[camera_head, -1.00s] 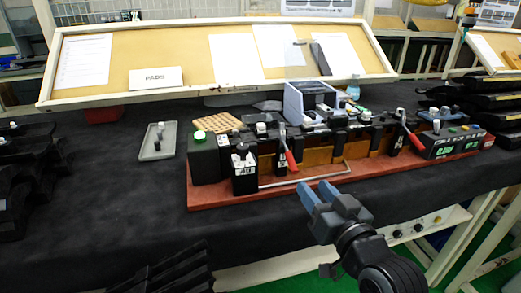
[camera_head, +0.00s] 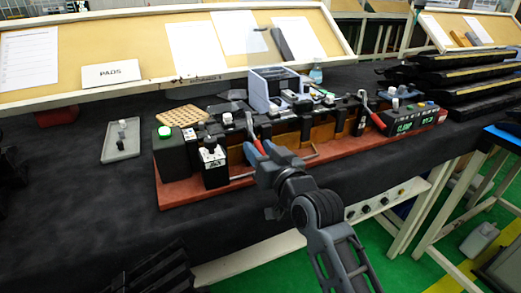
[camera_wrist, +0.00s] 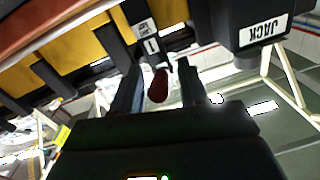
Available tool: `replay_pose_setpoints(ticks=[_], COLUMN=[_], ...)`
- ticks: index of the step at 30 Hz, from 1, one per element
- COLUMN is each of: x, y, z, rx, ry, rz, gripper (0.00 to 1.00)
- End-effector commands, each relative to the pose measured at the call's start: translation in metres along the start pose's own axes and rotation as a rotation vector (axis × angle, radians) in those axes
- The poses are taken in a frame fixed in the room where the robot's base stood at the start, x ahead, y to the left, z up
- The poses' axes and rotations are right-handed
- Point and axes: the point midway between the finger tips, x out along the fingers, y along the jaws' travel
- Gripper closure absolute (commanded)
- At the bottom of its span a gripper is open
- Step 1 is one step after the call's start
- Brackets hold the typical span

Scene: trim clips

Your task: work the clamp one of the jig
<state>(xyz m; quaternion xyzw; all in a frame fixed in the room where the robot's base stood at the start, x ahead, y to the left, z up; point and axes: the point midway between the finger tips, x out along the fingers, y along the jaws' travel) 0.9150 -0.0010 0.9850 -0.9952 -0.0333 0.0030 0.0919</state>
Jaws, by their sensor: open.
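The jig stands on a red base board (camera_head: 185,194) on the dark table. Clamp one, at the jig's left part, has a metal lever with a red handle (camera_head: 257,140), partly hidden behind my gripper (camera_head: 270,150) in the head view. In the wrist view, the red handle (camera_wrist: 158,86) lies between the two open fingers of my gripper (camera_wrist: 160,72), with a visible gap on each side. A label plate with a "1" (camera_wrist: 150,46) sits just beyond the fingertips.
A black box labelled JACK (camera_wrist: 262,30) is close beside clamp one. Another red-handled lever (camera_head: 370,112) stands further right, near a control box (camera_head: 408,122). A green-lit button (camera_head: 164,132) is at the left end. A grey tray (camera_head: 121,140) lies on the table.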

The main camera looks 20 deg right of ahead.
Motion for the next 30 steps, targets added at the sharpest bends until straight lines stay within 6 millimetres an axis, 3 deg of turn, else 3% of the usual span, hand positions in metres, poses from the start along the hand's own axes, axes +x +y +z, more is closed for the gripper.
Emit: replay_pose_setpoints(ticks=[3,16,30], x=[-0.0003,-0.0005,0.0003], y=[0.0,0.0001,0.0004], z=[0.0001,0.0002,-0.0003], rx=[0.0,0.0,0.0], ry=[0.0,0.0,-0.003], rz=[0.0,0.0,0.001], gripper=[0.58,0.99,1.0])
